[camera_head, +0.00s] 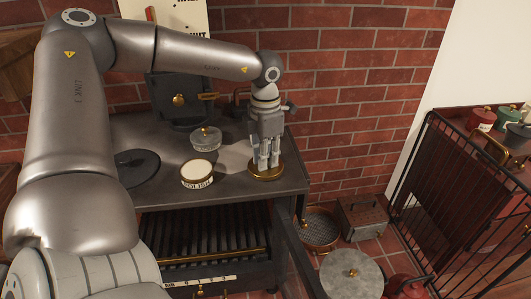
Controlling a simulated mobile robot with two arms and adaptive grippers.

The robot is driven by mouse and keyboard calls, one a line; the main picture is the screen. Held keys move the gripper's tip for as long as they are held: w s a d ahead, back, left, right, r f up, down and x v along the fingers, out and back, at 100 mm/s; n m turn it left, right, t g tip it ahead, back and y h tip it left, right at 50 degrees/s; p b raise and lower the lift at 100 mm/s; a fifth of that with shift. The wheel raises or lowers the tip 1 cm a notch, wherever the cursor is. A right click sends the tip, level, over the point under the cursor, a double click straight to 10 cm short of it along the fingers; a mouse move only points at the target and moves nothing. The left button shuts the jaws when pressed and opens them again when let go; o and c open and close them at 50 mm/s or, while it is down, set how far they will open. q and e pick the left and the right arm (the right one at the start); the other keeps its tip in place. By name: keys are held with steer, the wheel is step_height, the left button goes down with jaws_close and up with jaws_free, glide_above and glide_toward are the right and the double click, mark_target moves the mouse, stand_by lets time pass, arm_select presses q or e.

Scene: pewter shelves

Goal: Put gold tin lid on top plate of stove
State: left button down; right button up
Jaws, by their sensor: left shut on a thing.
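The gold tin lid (267,173) is a flat gold disc at the right end of the stove's dark top plate (226,190). My left gripper (268,165) points down over it and is shut on it, the fingertips meeting its upper side. The lid is on the plate or barely above it; I cannot tell which. A round gold tin marked POLISH (197,176), pale on top, stands on the plate to the left of the lid. My right gripper is not in view.
A small grey lidded pot (206,139) stands behind the tin. A dark round disc (136,167) lies on the plate's left. A brick wall (345,75) rises behind. A black wire guard (450,190) stands at right; a round grey lid (352,275) is low in front.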

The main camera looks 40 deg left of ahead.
arm_select(q)
steer(key=shift+f, duration=0.3)
steer(key=c, duration=1.8)
jaws_free()
steer(key=shift+b, duration=0.3)
steer(key=shift+c, duration=0.2)
steer(key=o, duration=0.5)
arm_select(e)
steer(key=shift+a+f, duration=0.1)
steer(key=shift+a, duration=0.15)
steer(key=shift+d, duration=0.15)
